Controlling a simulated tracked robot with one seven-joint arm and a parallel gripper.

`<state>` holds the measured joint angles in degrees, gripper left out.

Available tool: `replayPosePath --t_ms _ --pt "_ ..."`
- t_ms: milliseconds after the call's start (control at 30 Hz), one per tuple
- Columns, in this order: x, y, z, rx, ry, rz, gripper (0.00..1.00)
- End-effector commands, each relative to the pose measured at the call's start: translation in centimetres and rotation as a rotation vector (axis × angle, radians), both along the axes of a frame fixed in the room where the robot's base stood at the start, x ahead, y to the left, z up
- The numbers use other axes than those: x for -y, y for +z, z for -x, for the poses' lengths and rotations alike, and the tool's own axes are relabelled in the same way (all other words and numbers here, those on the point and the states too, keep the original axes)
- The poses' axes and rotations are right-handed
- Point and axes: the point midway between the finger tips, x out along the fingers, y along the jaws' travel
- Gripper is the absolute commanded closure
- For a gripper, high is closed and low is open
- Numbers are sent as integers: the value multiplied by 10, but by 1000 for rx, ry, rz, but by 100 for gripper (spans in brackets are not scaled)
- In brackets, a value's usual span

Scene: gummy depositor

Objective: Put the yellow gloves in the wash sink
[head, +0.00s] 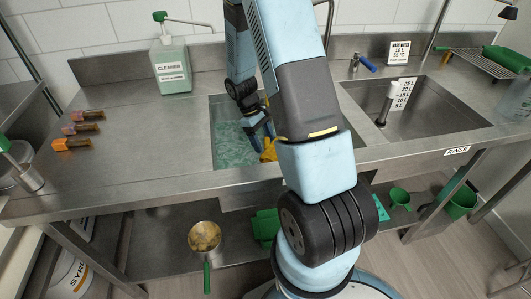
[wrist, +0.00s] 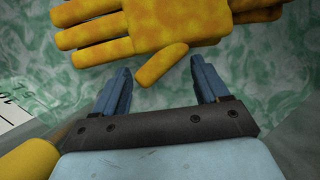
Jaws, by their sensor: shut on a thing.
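The wash sink (head: 218,105) is the left basin, holding green, foamy water that also fills the background of the wrist view. My gripper (head: 262,128) reaches down into the sink area, partly hidden by my arm. In the wrist view my gripper (wrist: 160,68) is shut on the yellow gloves (wrist: 120,30), which lie across its fingertips with a thumb between them. Another yellow piece shows at the lower left. In the head view only a small part of the gloves (head: 268,151) shows beside my arm. I cannot tell whether they touch the water.
The rinse sink (head: 440,110) is at the right, with a level scale inside. Several small brown bottles (head: 82,129) lie at the left. A pan (head: 205,238) and green items are on the lower shelf.

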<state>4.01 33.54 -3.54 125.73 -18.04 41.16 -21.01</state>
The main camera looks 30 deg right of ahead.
Motion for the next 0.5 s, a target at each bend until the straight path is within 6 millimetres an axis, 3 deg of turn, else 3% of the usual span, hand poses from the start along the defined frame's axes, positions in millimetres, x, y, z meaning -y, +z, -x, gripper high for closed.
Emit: replayPosePath --t_ms 267,500 --pt "4 -18 1 0 -8 0 81" --pt "4 -47 1 -2 -9 0 81"
